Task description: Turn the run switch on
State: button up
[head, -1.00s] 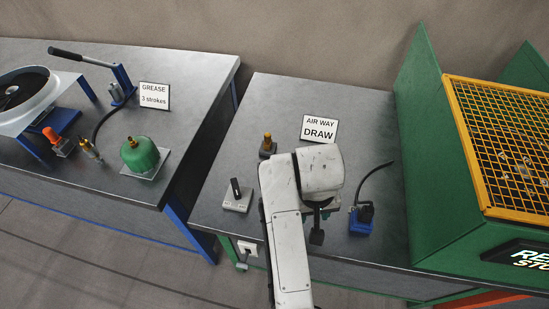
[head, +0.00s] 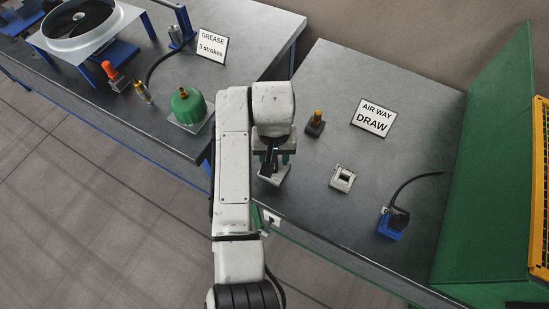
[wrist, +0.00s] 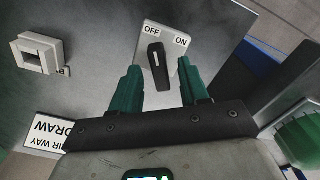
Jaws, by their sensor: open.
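The run switch is a black lever (wrist: 156,68) on a light grey plate (wrist: 172,62) marked OFF and ON. In the wrist view the lever's far end points nearer the OFF mark than the ON mark. My gripper (wrist: 160,66) is open, with one green finger on each side of the lever and a visible gap on both sides. I cannot tell how deep the fingers reach around it. In the head view my gripper (head: 272,158) is over the switch plate (head: 276,178), and my arm hides part of the switch.
A grey square socket (head: 342,178), a brass-topped knob (head: 316,123), an AIR WAY DRAW sign (head: 374,118) and a blue block with a cable (head: 390,223) stand right of the switch. A green canister (head: 187,105) sits on the left bench, across a gap.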

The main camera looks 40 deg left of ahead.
jog(key=shift+f, duration=1.4)
grip_shut()
